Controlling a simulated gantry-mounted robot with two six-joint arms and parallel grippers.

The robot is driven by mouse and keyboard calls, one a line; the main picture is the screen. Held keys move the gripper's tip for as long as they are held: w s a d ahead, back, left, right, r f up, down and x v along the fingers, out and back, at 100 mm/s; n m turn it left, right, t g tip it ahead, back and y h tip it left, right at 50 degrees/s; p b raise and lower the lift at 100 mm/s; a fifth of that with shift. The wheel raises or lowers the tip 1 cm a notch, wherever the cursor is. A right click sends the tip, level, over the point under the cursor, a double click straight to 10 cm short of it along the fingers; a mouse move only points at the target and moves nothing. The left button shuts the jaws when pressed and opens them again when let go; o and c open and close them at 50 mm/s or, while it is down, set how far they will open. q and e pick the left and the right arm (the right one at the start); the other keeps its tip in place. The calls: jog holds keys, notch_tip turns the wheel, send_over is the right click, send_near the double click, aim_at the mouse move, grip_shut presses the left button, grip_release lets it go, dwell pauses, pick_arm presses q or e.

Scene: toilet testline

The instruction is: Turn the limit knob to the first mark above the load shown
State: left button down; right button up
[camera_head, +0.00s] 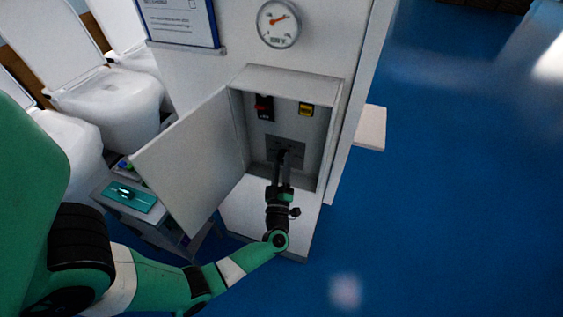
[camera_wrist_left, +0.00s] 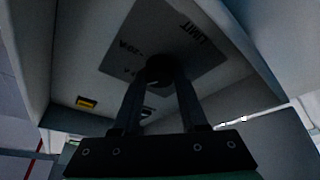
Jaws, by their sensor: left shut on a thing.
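The limit knob (camera_wrist_left: 160,68) is a dark round knob on a grey plate (camera_wrist_left: 185,40) marked LIMIT inside the open box (camera_head: 238,120). My left gripper (camera_head: 284,158) reaches into the box, its fingers shut on the knob. The fingers also show in the left wrist view (camera_wrist_left: 160,92). The plate has scale marks such as "20 A", partly hidden by the fingers and dim. The load gauge (camera_head: 279,24) above the box is a round white dial with an orange needle; its numbers are too small to read. My right gripper is not in view.
The box door (camera_head: 195,160) stands open to the left. A red and black switch (camera_head: 264,107) and a yellow part (camera_head: 306,109) sit on the back wall. A teal item (camera_head: 130,196) lies on a cart at left. White toilets (camera_head: 110,100) stand behind.

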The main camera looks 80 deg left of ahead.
pick_arm(q)
jog(key=shift+n, duration=0.3)
jog(key=shift+c, duration=2.2)
grip_release()
jog(key=b+v, duration=0.1)
jog(key=v, duration=1)
jog(key=shift+d, duration=0.4)
